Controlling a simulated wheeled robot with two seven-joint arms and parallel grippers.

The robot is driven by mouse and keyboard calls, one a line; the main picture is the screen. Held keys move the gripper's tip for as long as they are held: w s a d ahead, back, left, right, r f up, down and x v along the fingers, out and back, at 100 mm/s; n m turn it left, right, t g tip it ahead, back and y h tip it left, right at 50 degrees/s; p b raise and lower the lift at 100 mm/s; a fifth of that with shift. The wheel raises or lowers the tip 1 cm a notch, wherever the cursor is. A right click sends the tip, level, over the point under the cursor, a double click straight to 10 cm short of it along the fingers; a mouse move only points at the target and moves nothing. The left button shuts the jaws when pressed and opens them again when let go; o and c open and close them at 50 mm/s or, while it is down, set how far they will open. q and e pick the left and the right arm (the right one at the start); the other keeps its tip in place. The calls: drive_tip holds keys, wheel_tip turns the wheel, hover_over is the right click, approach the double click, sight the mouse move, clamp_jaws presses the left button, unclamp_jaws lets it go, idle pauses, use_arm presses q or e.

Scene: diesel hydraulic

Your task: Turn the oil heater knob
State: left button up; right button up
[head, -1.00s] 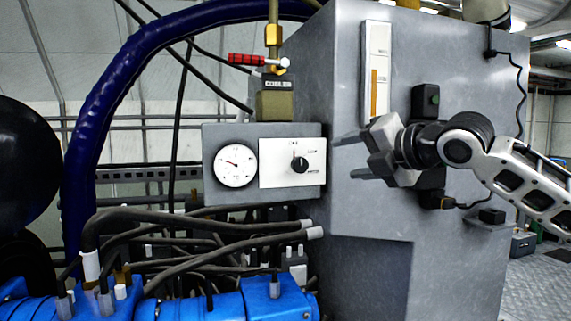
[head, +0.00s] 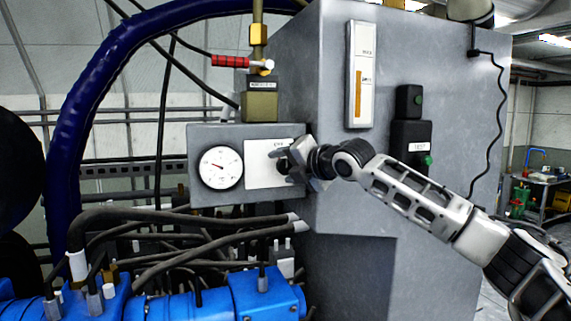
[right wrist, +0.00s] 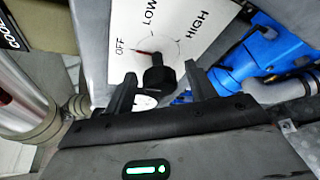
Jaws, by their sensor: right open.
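The oil heater knob (right wrist: 157,76) is a black dial on a white plate (right wrist: 140,25) marked OFF, LOW and HIGH. In the right wrist view its red mark points towards OFF. In the head view the plate (head: 262,172) is on a grey box, and the gripper covers most of the knob. My right gripper (head: 281,163) is open at the knob. In the right wrist view its two fingers (right wrist: 160,72) stand on either side of the knob, with gaps visible. My left gripper is out of view.
A round white gauge (head: 221,167) is left of the plate. A red-handled valve (head: 231,61) is above. Dark hoses (head: 190,217) and blue machinery (head: 265,295) lie below.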

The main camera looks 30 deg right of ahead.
drive_tip(key=shift+w, duration=0.1)
drive_tip(key=c, duration=1)
